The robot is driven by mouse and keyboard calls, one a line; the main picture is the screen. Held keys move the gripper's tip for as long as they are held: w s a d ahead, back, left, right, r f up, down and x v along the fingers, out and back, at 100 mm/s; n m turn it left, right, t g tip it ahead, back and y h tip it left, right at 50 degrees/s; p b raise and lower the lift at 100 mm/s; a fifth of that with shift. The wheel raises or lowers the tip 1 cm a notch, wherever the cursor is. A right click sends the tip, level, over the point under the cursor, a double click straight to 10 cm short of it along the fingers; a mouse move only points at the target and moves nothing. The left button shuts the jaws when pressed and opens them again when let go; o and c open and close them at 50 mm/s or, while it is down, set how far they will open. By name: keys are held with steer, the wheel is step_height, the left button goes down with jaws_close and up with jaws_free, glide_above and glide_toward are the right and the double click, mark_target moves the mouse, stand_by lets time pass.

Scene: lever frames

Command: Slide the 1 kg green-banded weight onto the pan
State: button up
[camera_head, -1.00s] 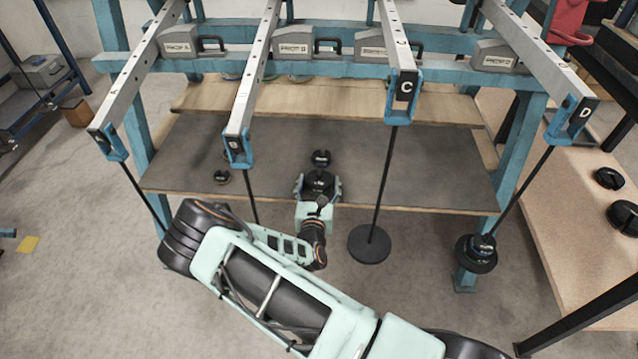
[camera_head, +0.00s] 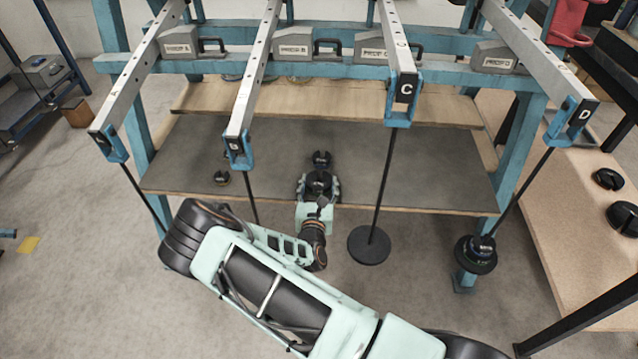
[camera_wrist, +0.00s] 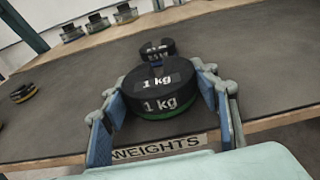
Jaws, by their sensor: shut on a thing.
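The green-banded 1 kg weight (camera_wrist: 160,88) is a black slotted disc on the grey shelf. In the wrist view, a green band shows along its lower edge. My gripper (camera_wrist: 168,100) has its fingers on both sides of this weight and is shut on it. In the head view, the weight (camera_head: 319,181) sits near the shelf's front edge with my gripper (camera_head: 318,188) around it. The round black pan (camera_head: 370,246) under lever C hangs bare, right of my gripper. The pan under lever D (camera_head: 476,262) carries weights. The pans of A and B are hidden.
Another black weight (camera_wrist: 157,48) stands just behind the held one. A small weight (camera_head: 222,177) lies left on the shelf (camera_head: 440,165). Lever C's rod (camera_head: 385,180) and lever B's rod (camera_head: 249,195) hang on either side of my gripper. Weights (camera_head: 609,179) lie on the right bench.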

steer(key=shift+r+p, duration=1.5)
steer(key=shift+r, duration=0.15)
steer(key=shift+f, duration=0.1)
